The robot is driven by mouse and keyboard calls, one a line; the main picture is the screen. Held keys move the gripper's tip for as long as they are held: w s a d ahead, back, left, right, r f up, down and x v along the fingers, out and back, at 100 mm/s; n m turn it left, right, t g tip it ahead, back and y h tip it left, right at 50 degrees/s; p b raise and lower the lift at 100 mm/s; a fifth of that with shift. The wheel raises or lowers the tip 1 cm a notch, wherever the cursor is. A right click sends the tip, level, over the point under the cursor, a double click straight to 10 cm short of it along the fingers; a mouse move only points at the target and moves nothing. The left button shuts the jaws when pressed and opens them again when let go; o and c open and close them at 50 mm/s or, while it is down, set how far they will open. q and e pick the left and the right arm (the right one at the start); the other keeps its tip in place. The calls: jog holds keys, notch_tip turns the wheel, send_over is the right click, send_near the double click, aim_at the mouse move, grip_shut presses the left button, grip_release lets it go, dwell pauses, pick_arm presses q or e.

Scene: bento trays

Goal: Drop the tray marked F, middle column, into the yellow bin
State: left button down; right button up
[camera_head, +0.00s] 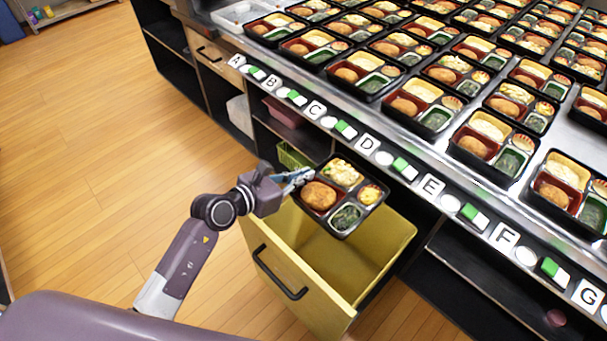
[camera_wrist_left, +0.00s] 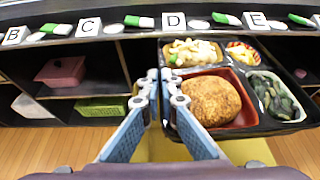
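A black bento tray (camera_head: 320,222) with a brown patty, rice dish, greens and a small side hangs in my left gripper (camera_head: 300,178). The fingers are shut on the tray's left edge. The tray is over the open yellow bin (camera_head: 318,308), a pulled-out drawer with a dark handle, and hides part of its opening. The wrist view shows the fingertips (camera_wrist_left: 165,78) close together at the rim of the tray (camera_wrist_left: 270,130). The F label (camera_head: 505,238) is on the counter's front edge. My right gripper is not in view.
Several rows of filled trays cover the metal counter (camera_head: 470,186) at the right. Shelves below hold a pink bin (camera_head: 283,113) and a green basket (camera_head: 292,155). Wooden floor (camera_head: 110,130) at the left is clear.

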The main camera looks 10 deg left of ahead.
pick_arm(q)
jog(key=c, duration=2.1)
grip_release()
jog(key=shift+r, duration=0.1)
jog(key=v, duration=1.2)
jog(key=shift+a, duration=0.1)
